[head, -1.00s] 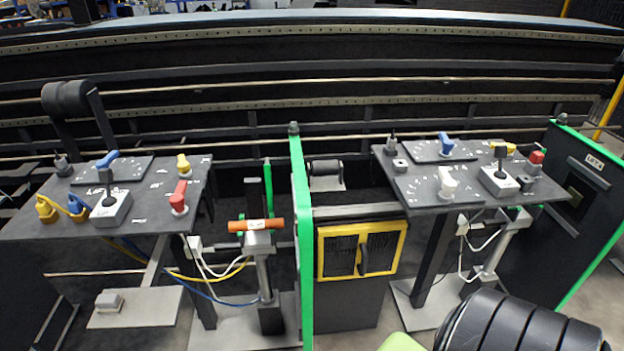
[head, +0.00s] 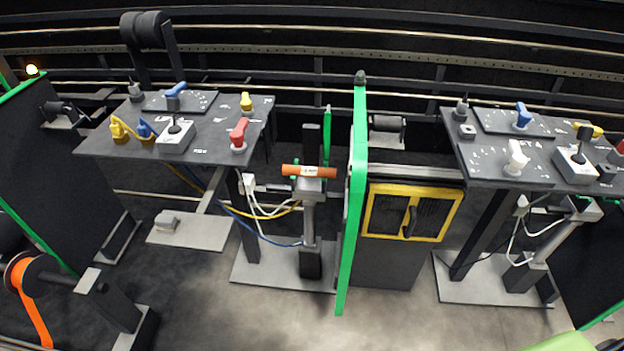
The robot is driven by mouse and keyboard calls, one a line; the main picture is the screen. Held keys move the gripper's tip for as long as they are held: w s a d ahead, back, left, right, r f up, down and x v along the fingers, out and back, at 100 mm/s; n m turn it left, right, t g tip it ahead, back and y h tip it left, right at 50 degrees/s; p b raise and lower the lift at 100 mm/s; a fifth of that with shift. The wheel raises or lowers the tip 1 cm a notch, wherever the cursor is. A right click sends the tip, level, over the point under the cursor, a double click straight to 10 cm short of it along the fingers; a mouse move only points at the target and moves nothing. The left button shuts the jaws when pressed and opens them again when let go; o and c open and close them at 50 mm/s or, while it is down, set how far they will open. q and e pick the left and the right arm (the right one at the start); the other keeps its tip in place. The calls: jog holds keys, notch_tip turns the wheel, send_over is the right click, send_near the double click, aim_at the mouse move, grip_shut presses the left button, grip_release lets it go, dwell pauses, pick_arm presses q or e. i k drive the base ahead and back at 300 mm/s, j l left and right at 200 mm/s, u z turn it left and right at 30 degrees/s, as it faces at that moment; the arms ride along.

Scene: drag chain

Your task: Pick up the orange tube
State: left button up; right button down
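The orange tube (head: 309,171) lies level across the top of a grey post (head: 308,220), with a small pale label at its middle. The post stands on a flat grey base plate (head: 262,272) between the left control table and a green-edged panel (head: 357,180). Nothing holds the tube from above. Neither of my grippers shows in the head view.
A left control table (head: 215,135) carries knobs and a joystick; a right one (head: 490,150) is similar. A yellow-framed grille (head: 412,212) is right of the green panel. White, yellow and blue cables hang beside the post. The floor (head: 300,320) in front is clear.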

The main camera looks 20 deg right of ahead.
aim_at(287, 170)
jog(key=z, duration=3.55)
jog(key=u, duration=3.1)
jog(key=i+j+z, duration=0.1)
jog(key=i+j, duration=0.15)
jog(key=i+j+z, duration=0.15)
jog(key=j, duration=0.25)
jog(key=i, duration=0.05)
